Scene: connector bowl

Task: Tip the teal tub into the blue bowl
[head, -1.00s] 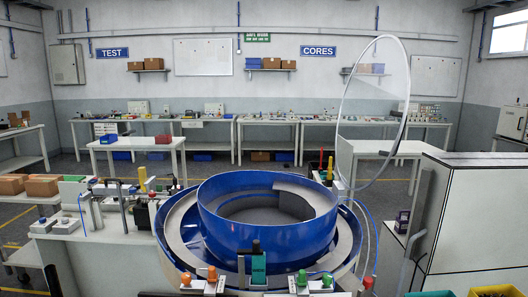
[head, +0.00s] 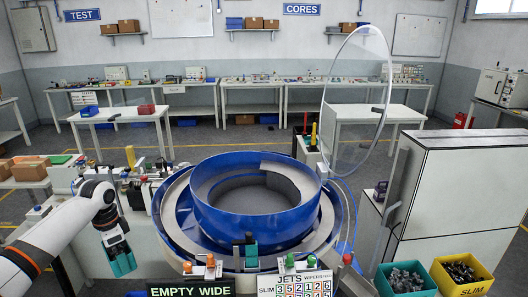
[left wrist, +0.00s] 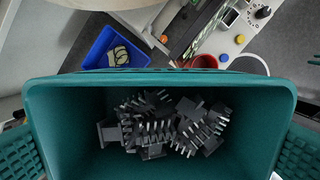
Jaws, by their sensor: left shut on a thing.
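The blue bowl (head: 255,229) is a large round bowl with a wide outer track, in the middle of the head view. Its grey floor looks bare where I see it. My left gripper (head: 119,258) is low at the left of the bowl, apart from it. It is shut on the teal tub (head: 123,265), which shows small there. In the left wrist view the teal tub (left wrist: 160,88) fills the lower part, with several grey pronged connectors (left wrist: 170,125) inside. Teal ribbed pieces flank it. My right gripper is not in view.
A green bin (head: 399,290) and a yellow bin (head: 460,292) with dark parts stand at the lower right. A clear round cover (head: 358,85) stands raised behind the bowl. Signs and small controls line the front edge. A white cabinet (head: 450,190) stands right.

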